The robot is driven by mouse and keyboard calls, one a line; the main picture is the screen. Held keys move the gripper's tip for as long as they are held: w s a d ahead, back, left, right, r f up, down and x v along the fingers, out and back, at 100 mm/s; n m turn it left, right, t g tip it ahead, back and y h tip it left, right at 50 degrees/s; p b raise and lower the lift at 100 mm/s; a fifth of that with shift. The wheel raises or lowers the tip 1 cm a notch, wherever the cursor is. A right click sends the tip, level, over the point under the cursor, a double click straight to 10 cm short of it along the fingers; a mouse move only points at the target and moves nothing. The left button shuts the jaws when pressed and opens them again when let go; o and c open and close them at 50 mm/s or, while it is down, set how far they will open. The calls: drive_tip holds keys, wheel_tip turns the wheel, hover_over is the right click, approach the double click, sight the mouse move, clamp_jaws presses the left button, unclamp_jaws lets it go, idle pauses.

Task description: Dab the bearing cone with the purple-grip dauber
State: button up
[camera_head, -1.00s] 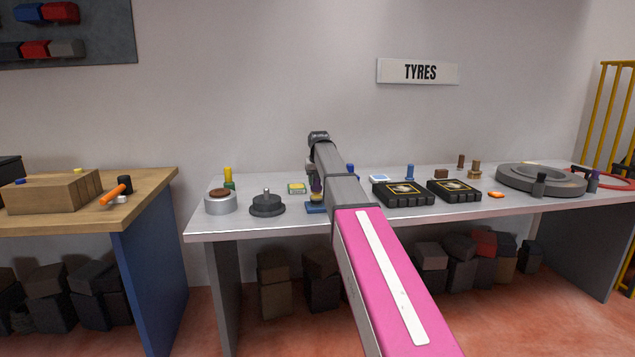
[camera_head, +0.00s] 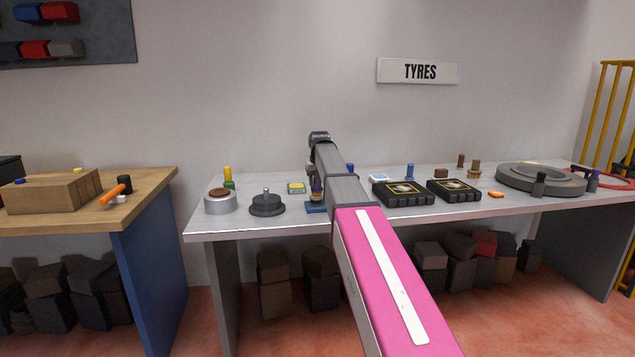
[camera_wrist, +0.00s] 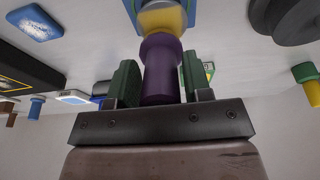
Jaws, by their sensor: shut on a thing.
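My gripper (camera_wrist: 160,72) is shut on the purple grip of the dauber (camera_wrist: 162,74), between its two dark green fingers. Beyond the grip is a rounded yellow and pale part (camera_wrist: 162,18); I cannot tell whether it belongs to the dauber or is the bearing cone. Blue edges of a base (camera_wrist: 130,8) show around it. In the head view the purple grip (camera_head: 316,185) stands roughly upright over the blue base (camera_head: 315,208), left of my arm. Contact at the tip is hidden, and I cannot pick out the bearing cone surely.
On the grey bench (camera_head: 270,226) a dark round piece with a knob (camera_head: 267,204) and a silver cup (camera_head: 221,204) stand left. Two black boxes (camera_head: 403,193) (camera_head: 454,190) and a large grey disc (camera_head: 541,180) stand right. A green-and-yellow packet (camera_head: 297,188) lies close behind.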

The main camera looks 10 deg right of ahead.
drive_tip(key=shift+w, duration=0.2)
drive_tip(key=shift+w, duration=0.75)
drive_tip(key=shift+r, duration=0.65)
drive_tip(key=shift+r, duration=2.5)
